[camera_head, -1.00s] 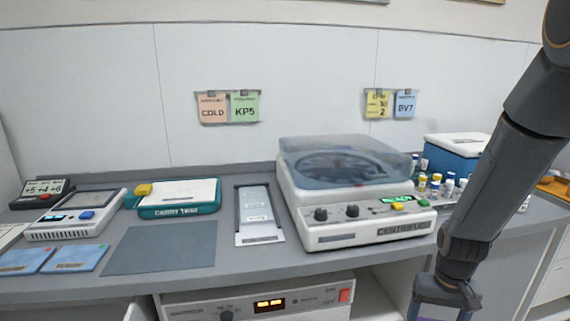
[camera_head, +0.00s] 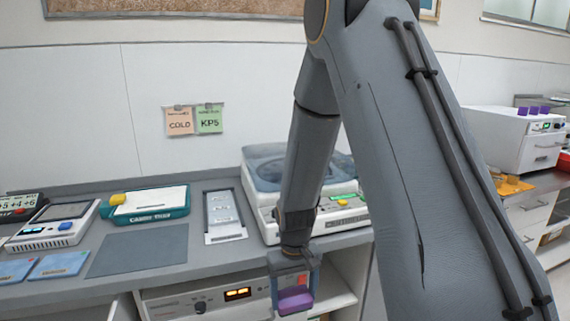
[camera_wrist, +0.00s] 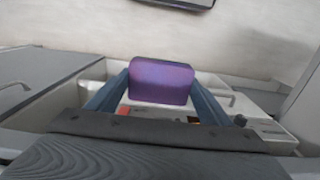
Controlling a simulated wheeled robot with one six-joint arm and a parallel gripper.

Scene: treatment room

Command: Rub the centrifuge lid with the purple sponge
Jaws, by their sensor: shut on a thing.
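My gripper (camera_head: 293,284) is shut on the purple sponge (camera_head: 295,300), which hangs below the front edge of the counter, in front of the cabinet. The sponge also shows between the two fingers in the wrist view (camera_wrist: 161,80). The centrifuge (camera_head: 262,221) stands on the counter behind my arm. Its see-through, bluish domed lid (camera_head: 265,170) is down. My arm hides much of the lid's right part and of the front panel. The sponge is apart from the lid, lower and nearer.
A carry tray (camera_head: 150,204), a flat slide holder (camera_head: 222,217) and a grey mat (camera_head: 140,250) lie left of the centrifuge. A device with an orange display (camera_head: 238,293) sits under the counter. A white box unit (camera_head: 510,138) stands far right.

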